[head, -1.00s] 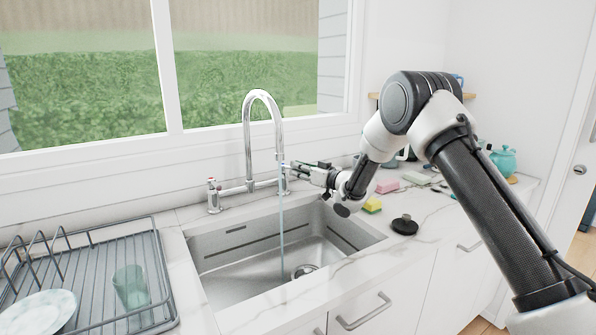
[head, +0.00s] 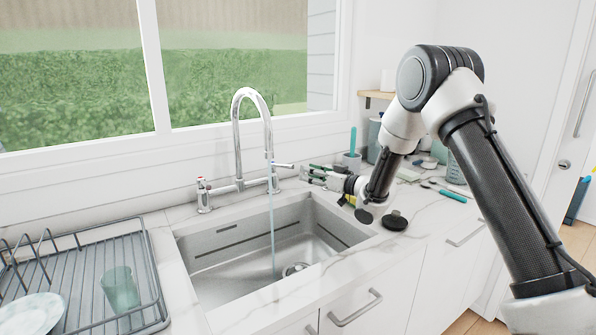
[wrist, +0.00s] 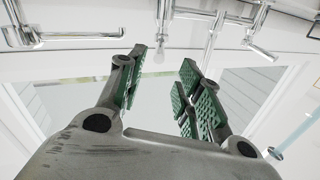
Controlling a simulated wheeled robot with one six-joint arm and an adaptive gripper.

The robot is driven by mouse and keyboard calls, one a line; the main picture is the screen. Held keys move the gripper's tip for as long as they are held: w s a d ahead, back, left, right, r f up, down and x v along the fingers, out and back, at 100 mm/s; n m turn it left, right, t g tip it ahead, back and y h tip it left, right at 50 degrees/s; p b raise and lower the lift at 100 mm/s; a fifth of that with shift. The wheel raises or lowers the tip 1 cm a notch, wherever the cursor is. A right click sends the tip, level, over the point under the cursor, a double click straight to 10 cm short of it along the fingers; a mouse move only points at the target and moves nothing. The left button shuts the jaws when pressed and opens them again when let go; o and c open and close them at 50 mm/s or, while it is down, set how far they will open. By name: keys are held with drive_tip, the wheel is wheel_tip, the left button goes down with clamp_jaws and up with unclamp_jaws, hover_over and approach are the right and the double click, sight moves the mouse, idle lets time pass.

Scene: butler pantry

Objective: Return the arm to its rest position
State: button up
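My gripper (head: 318,175) is at the right of the faucet, above the counter behind the sink's back right corner. In the wrist view, the gripper (wrist: 163,95) has its green-padded fingers apart with nothing between them. My arm reaches in from the right and is bent at the elbow. The chrome faucet (head: 237,130) stands behind the sink, and a thin stream of water (head: 272,220) runs from its spout. The faucet's right lever (head: 283,165) is just left of the fingertips, with a small gap. Chrome faucet parts also show at the top of the wrist view (wrist: 215,30).
The steel sink (head: 215,285) lies below. A dish rack (head: 80,270) with a glass (head: 121,288) and a plate (head: 30,315) is at the left. A black round stopper (head: 394,221) lies right of the sink. A cup with a brush (head: 352,158) and several utensils stand behind my arm.

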drive_tip(key=shift+v, duration=1.2)
drive_tip(key=s+d+r+m+t+h, duration=0.1)
drive_tip(key=s+d+r+m+h, duration=0.1)
drive_tip(key=d+r+h, duration=0.55)
drive_tip(key=s+d+r+m+t+h, duration=0.15)
drive_tip(key=d+r, duration=0.25)
drive_tip(key=d, duration=0.6)
drive_tip(key=s+d+r+m+g+h, duration=0.2)
drive_tip(key=s+d+r+h, duration=0.15)
drive_tip(key=s+d, duration=0.5)
drive_tip(key=s+d+f+m+g, duration=0.1)
drive_tip(key=s+g, duration=0.1)
drive_tip(key=s, duration=0.9)
drive_tip(key=s+d+f+m+g+h, duration=0.1)
drive_tip(key=s+d+f+g, duration=0.1)
drive_tip(key=s, duration=1)
drive_tip(key=s+d+f+m+g+h, duration=0.1)
drive_tip(key=s+d+g, duration=0.1)
drive_tip(key=s, duration=0.9)
drive_tip(key=shift+s+d+f+g, duration=0.2)
drive_tip(key=shift+s+f+g, duration=0.15)
drive_tip(key=shift+g, duration=0.2)
